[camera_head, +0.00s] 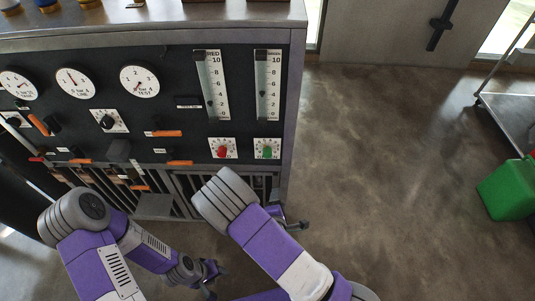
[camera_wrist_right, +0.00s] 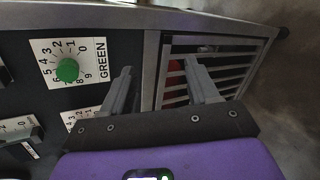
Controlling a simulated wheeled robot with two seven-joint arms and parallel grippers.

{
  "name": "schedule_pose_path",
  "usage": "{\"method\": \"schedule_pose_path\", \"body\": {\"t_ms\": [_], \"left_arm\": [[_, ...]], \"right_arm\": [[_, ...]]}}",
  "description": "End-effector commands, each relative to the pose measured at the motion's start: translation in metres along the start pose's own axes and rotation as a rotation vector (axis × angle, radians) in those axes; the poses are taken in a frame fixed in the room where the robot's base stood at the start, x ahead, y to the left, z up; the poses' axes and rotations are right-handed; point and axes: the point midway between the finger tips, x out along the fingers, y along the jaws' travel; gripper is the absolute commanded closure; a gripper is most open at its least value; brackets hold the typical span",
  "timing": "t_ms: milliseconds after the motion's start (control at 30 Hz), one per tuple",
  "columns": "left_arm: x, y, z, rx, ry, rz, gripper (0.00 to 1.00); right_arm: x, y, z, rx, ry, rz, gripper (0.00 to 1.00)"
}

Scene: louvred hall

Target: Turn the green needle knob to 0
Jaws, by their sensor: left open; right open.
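The green needle knob (camera_head: 267,152) sits on a white numbered dial plate at the lower right of the black panel. In the right wrist view the green knob (camera_wrist_right: 68,70) shows beside the word GREEN, with 0 at its upper right; I cannot make out where it points. My right gripper (camera_head: 295,224) is below the knob in the head view, mostly hidden by its arm. In the right wrist view its fingers (camera_wrist_right: 163,88) are apart and empty, to the right of the knob and not touching it. My left gripper (camera_head: 210,277) is open, low in the head view, away from the panel.
A red knob (camera_head: 222,151) on a like plate sits left of the green one. Two flow tubes (camera_head: 267,88) stand above. Gauges (camera_head: 140,81) and orange-handled valves (camera_head: 165,133) fill the left. A slatted grille (camera_wrist_right: 235,72) adjoins the panel. Open floor lies to the right.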

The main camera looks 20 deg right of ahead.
Motion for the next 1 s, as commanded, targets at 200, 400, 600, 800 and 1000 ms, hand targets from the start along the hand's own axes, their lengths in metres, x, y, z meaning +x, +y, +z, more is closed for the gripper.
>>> {"method": "schedule_pose_path", "body": {"t_ms": [200,400,600,800,1000], "left_arm": [[0.003,-0.001,0.0,0.0,0.0,0.0,0.57],[0.003,-0.001,0.0,0.0,0.0,0.0,0.57],[0.003,-0.001,0.0,0.0,0.0,0.0,0.57],[0.003,-0.001,0.0,0.0,0.0,0.0,0.57],[0.004,-0.002,0.0,0.0,0.0,0.0,0.57]], "right_arm": [[-0.021,0.085,-0.005,-0.373,-0.109,0.353,0.4],[-0.026,0.107,-0.006,-0.458,-0.157,0.433,0.4],[-0.008,0.116,-0.004,-0.455,-0.157,0.431,0.4],[0.018,0.128,-0.003,-0.453,-0.155,0.43,0.4],[0.043,0.139,-0.001,-0.454,-0.155,0.429,0.4]]}}
